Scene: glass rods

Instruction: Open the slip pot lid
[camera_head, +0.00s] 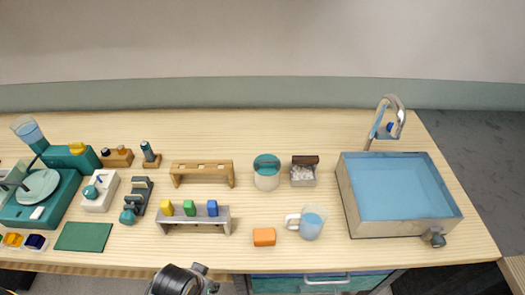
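A round whitish pot (266,181), which looks like the slip pot, stands upright on the table right of centre. A teal disc with a darker bar across it, which looks like its lid (267,160), covers the top and appears seated. Nothing touches the pot or the lid. A dark rounded part of one of my arms shows at the bottom edge, left of centre, well in front of the pot. No gripper fingers can be made out in this view.
A small box (303,178) with white pieces stands close right of the pot. A mug (312,224) and an orange block (264,237) are in front. Wooden (203,167) and grey (195,220) racks stand left. A water-filled basin (352,210) stands right. Behind the pot is clear.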

